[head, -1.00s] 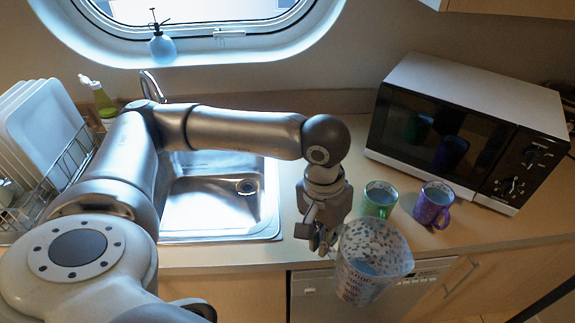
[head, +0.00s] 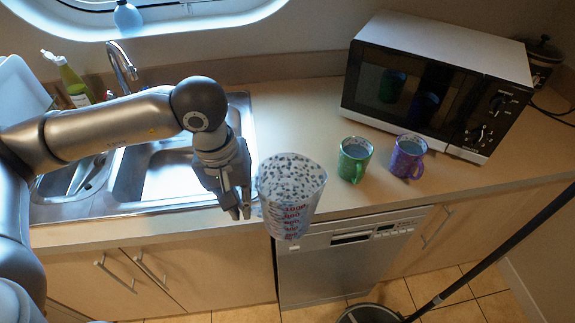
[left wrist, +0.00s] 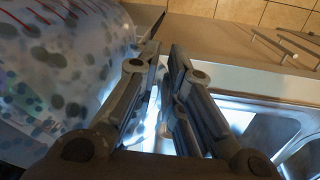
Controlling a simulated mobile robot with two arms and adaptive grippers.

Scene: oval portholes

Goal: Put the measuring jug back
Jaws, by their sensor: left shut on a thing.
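The measuring jug (head: 291,205) is clear, with grey spots and red markings. In the head view it is upright or nearly so, in front of the counter's front edge and above the dishwasher. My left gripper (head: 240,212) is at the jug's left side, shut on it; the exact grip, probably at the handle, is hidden. In the left wrist view the jug (left wrist: 60,80) fills the left side, beside the nearly closed fingers (left wrist: 165,55). My right gripper is not in view.
A green mug (head: 353,160) and a purple mug (head: 406,157) stand on the counter (head: 310,120) before the microwave (head: 435,85). The sink (head: 165,175) is at left, with a green bottle (head: 73,82) behind it. A dark pole (head: 500,245) crosses the lower right.

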